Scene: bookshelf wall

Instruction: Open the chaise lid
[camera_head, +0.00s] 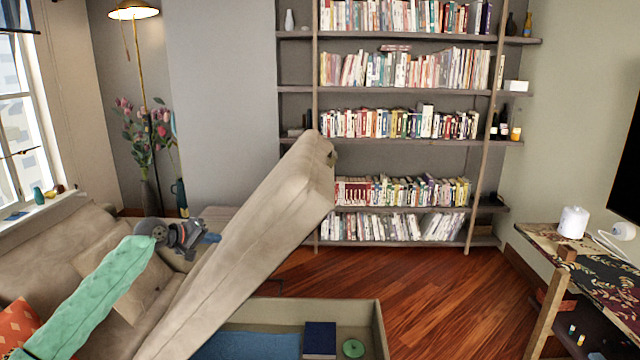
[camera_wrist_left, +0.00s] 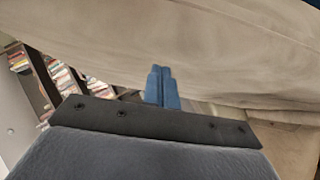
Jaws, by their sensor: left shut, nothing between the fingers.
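The beige chaise lid (camera_head: 258,232) stands raised at a steep tilt above the open storage box (camera_head: 368,318) of the sofa. My left gripper (camera_head: 212,238) is beside the lid's left face, with its blue fingers close to it. In the left wrist view the blue fingers (camera_wrist_left: 162,84) are together and empty, and the lid's beige surface (camera_wrist_left: 200,50) fills the upper part. I cannot tell whether the fingertips touch the lid. My right gripper is not in view.
Inside the box are a blue cloth (camera_head: 245,346), a dark blue book (camera_head: 320,338) and a green round item (camera_head: 353,348). A bookshelf (camera_head: 400,150) stands behind. A low table (camera_head: 590,265) is at the right. Wooden floor (camera_head: 440,285) is clear between.

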